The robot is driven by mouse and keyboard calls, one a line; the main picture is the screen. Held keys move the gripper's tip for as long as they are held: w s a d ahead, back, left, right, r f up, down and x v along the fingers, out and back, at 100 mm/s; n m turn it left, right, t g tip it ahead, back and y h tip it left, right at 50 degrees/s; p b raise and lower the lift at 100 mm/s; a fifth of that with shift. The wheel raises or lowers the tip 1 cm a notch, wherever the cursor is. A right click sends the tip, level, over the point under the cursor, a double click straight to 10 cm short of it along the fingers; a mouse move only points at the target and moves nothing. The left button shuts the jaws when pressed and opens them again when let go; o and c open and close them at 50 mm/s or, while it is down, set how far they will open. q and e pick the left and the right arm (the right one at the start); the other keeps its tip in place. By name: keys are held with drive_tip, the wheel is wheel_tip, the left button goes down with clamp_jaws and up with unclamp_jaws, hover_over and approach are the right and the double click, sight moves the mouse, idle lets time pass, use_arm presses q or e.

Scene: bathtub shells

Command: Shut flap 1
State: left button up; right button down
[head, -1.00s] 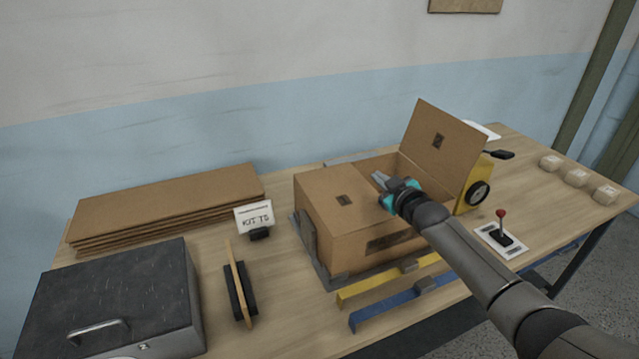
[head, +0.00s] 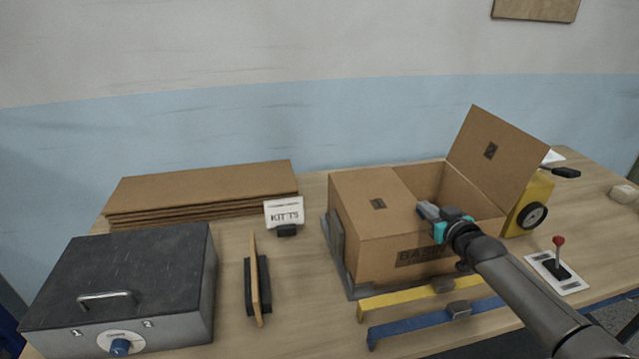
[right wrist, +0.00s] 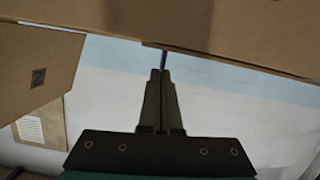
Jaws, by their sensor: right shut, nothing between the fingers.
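The cardboard box (head: 380,255) stands on the table. Its left flap (head: 365,190), with a dark mark too small to read, lies flat over the left part of the opening. Its right flap (head: 500,155), also marked, stands raised and tilts outward; the opening between them shows the inside. My right gripper (head: 428,211) is shut and empty, at the free edge of the left flap near the front wall; I cannot tell if it touches. In the right wrist view its closed fingers (right wrist: 160,80) point at a cardboard edge (right wrist: 220,40). My left gripper is out of view.
A yellow device (head: 535,200) and a red-knobbed lever (head: 559,255) stand right of the box. Yellow (head: 405,298) and blue (head: 420,323) bars lie in front. A flat cardboard stack (head: 200,187), a sign (head: 284,212) and a grey case (head: 130,280) are left.

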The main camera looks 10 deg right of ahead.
idle(0.6)
wheel_tip(320, 180, up, 4)
drive_tip(key=p, duration=0.3)
drive_tip(key=shift+p, duration=0.35)
drive_tip(key=shift+s+r+p, duration=0.15)
drive_tip(key=shift+r+p, duration=0.1)
drive_tip(key=shift+p, duration=0.05)
drive_tip(key=p+v, duration=0.1)
drive_tip(key=v, duration=0.8)
drive_tip(key=shift+s, duration=0.35)
